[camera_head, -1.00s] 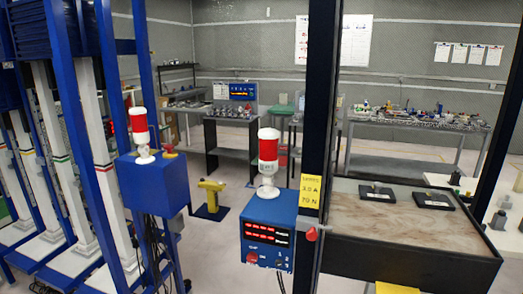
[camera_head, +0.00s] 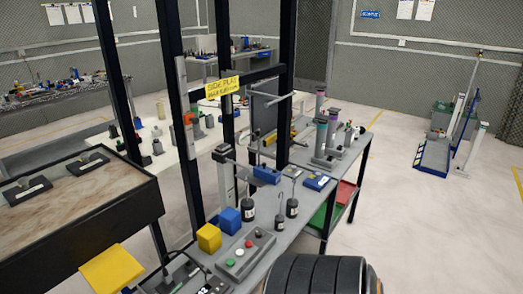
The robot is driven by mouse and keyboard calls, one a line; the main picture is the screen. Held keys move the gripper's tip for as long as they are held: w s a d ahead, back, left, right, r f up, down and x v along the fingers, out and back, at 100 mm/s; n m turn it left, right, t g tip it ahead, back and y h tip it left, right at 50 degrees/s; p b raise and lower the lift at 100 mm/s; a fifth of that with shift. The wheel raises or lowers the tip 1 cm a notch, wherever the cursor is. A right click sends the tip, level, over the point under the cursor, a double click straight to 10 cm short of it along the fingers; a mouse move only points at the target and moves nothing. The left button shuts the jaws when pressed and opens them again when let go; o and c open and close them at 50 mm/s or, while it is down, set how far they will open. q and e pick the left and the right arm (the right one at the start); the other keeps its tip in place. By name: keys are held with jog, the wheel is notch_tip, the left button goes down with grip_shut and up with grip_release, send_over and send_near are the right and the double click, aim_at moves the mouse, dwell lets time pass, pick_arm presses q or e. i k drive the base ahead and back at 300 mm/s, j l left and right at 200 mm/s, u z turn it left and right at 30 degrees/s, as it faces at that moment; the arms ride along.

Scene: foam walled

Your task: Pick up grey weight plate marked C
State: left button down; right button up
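I cannot pick out a grey weight plate marked C with certainty. Two dark flat plates with pale labels and raised grips, a nearer one (camera_head: 27,191) and a farther one (camera_head: 88,164), lie on the brown-topped table at the left; their labels are too small to read. Dark cylindrical weights with thin upright rods, one at the left (camera_head: 248,217) and one at the right (camera_head: 292,207), stand on the grey bench (camera_head: 283,240). Neither of my grippers is in view.
Black and blue-grey uprights stand along the bench. A yellow cube (camera_head: 209,238), a blue block (camera_head: 230,221) and a button box (camera_head: 243,255) sit on it. Open floor (camera_head: 430,220) lies at the right.

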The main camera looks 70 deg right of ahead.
aim_at(293, 171)
jog(key=z, duration=2.55)
jog(key=i+l+u, duration=0.15)
jog(key=i+l, duration=0.2)
jog(key=i+l+u, duration=0.15)
jog(key=i+l, duration=0.15)
jog(key=i+l+u, duration=0.15)
jog(key=i+l, duration=0.15)
jog(key=l, duration=0.25)
